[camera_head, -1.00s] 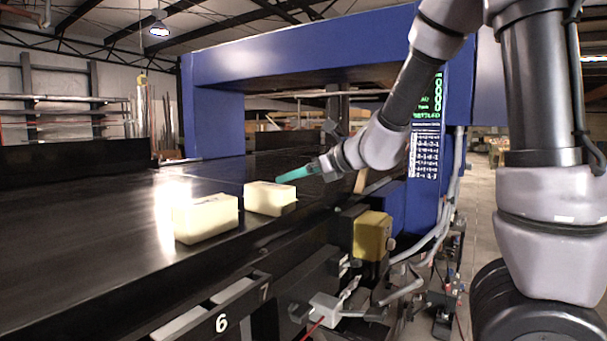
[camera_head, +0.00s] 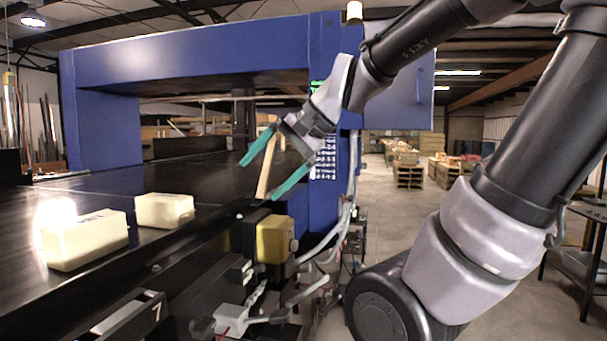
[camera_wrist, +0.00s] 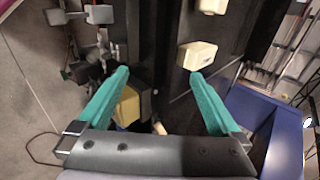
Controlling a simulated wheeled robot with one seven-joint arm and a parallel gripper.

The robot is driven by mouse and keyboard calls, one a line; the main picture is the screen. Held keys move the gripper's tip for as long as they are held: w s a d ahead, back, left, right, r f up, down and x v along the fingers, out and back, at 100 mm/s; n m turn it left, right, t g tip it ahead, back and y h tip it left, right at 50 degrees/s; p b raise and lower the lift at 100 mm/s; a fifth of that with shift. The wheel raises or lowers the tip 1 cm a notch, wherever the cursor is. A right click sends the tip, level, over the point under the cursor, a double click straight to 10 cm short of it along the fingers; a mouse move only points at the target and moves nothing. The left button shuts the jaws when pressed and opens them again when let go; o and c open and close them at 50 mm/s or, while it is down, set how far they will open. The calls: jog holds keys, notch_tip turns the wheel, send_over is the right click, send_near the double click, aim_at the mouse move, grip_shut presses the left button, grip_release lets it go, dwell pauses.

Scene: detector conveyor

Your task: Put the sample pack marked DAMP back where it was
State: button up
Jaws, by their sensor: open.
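Two cream block-shaped packs lie on the black conveyor belt (camera_head: 120,183) at the left in the head view. The nearer pack (camera_head: 85,240) is larger in view; the farther pack (camera_head: 164,211) lies just beyond it, apart from it. Dark marks show on their tops, but I cannot read which says DAMP. My gripper (camera_head: 258,181) is open and empty, its teal fingers apart above the conveyor's edge, to the right of both packs. In the wrist view one pack (camera_wrist: 197,55) lies beyond the right fingertip, and another (camera_wrist: 212,5) is cut off at the top edge.
A blue detector arch (camera_head: 190,68) spans the belt. A yellow box (camera_head: 274,238) is fixed at the conveyor's side, below my gripper. A pale wooden piece (camera_head: 266,170) shows between the fingers. Brackets and cables (camera_head: 325,262) stick out along the side.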

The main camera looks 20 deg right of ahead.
jog(key=s+d+n+t+h, duration=0.1)
jog(key=s+d+n+h, duration=0.2)
jog(key=d, duration=0.3)
jog(key=shift+s+d+n+h, duration=0.15)
jog(key=shift+d+n+h, duration=0.25)
jog(key=shift+h, duration=0.5)
jog(key=shift+a+f, duration=0.1)
